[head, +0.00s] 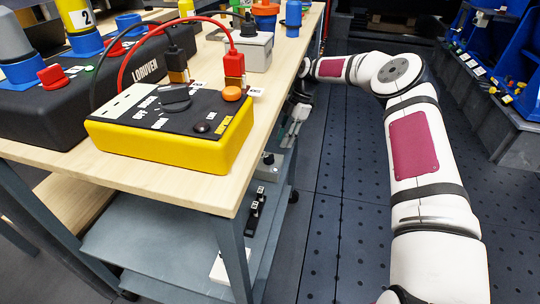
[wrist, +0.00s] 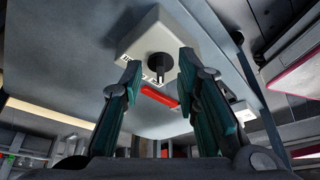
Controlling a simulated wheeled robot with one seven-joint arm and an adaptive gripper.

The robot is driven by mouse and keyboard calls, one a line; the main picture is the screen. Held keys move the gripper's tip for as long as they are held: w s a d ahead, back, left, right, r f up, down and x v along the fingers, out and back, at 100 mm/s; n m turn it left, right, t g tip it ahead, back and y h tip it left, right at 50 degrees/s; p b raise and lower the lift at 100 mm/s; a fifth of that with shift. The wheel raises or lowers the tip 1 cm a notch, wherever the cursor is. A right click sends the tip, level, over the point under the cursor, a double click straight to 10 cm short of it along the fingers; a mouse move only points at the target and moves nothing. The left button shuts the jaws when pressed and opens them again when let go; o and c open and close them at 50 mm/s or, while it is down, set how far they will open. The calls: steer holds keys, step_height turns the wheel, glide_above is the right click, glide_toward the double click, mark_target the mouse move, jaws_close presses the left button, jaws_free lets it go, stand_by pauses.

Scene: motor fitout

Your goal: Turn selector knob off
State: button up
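In the wrist view a pale grey box (wrist: 190,40) carries a round black knob (wrist: 159,62) with a small pointer part and white markings beside it. My gripper (wrist: 160,66) is open, its two dark green fingers on either side of the knob in the picture, with nothing between them. I cannot tell whether they touch it. In the head view my gripper (head: 291,130) hangs beside the bench's right edge, close to a grey box (head: 264,172) with a dark knob (head: 268,158) on the lower shelf.
A red bar (wrist: 159,96) lies by the box. The yellow meter (head: 175,145) on the bench top (head: 190,183) has another black knob (head: 175,98) and red and black leads. Black parts (head: 255,212) lie on the lower shelf (head: 150,240). The floor (head: 330,225) right of the bench is clear.

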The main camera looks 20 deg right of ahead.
mark_target(270, 155)
steer(key=a, duration=0.1)
steer(key=s+a+b, duration=0.1)
steer(key=a, duration=0.1)
steer(key=shift+a+f, duration=0.1)
steer(key=shift+a, duration=0.1)
steer(key=b+x, duration=0.1)
steer(key=x, duration=0.2)
steer(key=shift+a+f+b, duration=0.2)
steer(key=shift+f+b, duration=0.1)
steer(key=shift+s+a+f, duration=0.1)
steer(key=shift+a+f, duration=0.15)
steer(key=shift+f, duration=0.3)
steer(key=shift+c, duration=0.5)
jaws_close()
